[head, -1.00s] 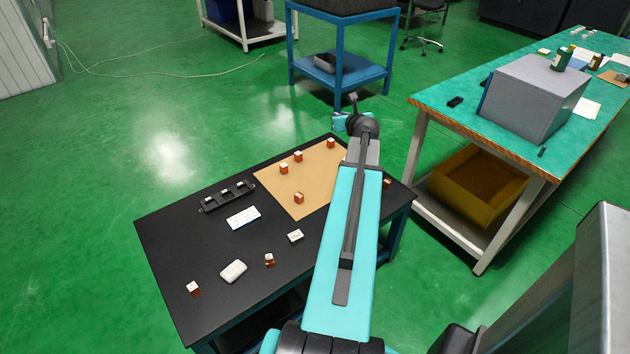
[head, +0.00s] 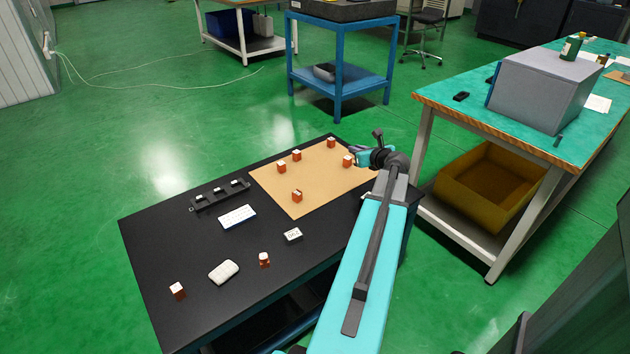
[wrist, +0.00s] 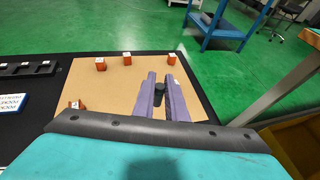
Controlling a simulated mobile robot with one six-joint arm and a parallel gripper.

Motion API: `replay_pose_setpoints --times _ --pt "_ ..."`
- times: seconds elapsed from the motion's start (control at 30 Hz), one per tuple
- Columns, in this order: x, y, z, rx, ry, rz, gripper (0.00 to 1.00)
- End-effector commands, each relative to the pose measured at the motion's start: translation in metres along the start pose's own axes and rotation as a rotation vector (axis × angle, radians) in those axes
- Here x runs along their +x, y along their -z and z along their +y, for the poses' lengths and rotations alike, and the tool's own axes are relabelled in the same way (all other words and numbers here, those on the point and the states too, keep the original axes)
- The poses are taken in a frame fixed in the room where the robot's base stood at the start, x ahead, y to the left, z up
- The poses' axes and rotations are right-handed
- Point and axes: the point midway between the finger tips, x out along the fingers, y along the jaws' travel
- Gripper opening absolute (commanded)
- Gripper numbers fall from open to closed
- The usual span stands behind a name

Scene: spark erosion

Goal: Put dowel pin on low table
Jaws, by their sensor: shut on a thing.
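The low table (head: 165,255) is black, with a tan mat (head: 322,178) at its far right part. My gripper (wrist: 161,80) has two purple fingers, shut on a small dark grey piece, which looks like the dowel pin (wrist: 160,88). The fingers are over the tan mat in the wrist view; I cannot tell the exact height of the pin above it. In the head view the wrist is at the table's far right corner, and the pin cannot be made out there.
Several orange blocks with white tops, one of them (head: 297,196) on the mat, stand about the table. One block (wrist: 172,58) is just beyond the right fingertip. A green-topped bench (head: 480,125) stands right.

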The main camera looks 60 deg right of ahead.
Motion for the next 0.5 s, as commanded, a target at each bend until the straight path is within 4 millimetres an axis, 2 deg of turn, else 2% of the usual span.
replay_pose_setpoints --times 0.03,0.5 --pt "0.004 0.015 -0.004 -0.002 -0.004 0.0 0.0" --pt "0.008 0.087 -0.021 -0.028 -0.069 0.0 0.0"
